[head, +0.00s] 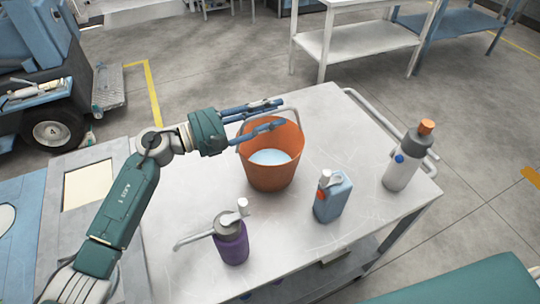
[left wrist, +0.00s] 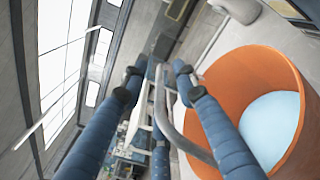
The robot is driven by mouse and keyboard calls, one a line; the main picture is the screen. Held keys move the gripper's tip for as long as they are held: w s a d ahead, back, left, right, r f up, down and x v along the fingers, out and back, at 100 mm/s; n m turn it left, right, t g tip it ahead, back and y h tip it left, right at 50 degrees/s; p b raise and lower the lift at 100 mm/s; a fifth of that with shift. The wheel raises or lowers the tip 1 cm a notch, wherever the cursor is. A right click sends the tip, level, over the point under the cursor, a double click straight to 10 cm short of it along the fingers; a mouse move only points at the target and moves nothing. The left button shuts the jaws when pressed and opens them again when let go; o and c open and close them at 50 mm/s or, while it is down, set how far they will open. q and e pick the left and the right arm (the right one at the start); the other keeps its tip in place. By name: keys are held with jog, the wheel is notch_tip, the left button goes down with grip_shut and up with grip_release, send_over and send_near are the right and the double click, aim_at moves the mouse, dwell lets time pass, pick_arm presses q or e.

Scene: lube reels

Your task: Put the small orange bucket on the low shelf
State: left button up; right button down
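The small orange bucket (head: 270,178) stands upright on the light grey top of a metal cart (head: 300,205), with pale blue contents inside and its grey handle raised. My left gripper (head: 279,113) reaches in from the left, over the bucket's rim at the handle. Its blue fingers are spread apart. In the left wrist view the handle (left wrist: 180,140) runs between the open fingers (left wrist: 158,75), and the bucket (left wrist: 258,68) is at the right. Whether the fingers touch the handle is unclear. My right gripper is out of view. A lower level (head: 338,268) shows under the cart top.
A purple bottle (head: 232,243), a blue-grey can (head: 332,198) and a grey bottle with an orange cap (head: 408,160) stand on the cart. A white two-level table (head: 345,45) stands behind, with open floor between. A blue vehicle (head: 45,80) is at the left.

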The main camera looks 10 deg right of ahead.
pick_arm(q)
grip_shut()
jog(key=shift+r, duration=0.2)
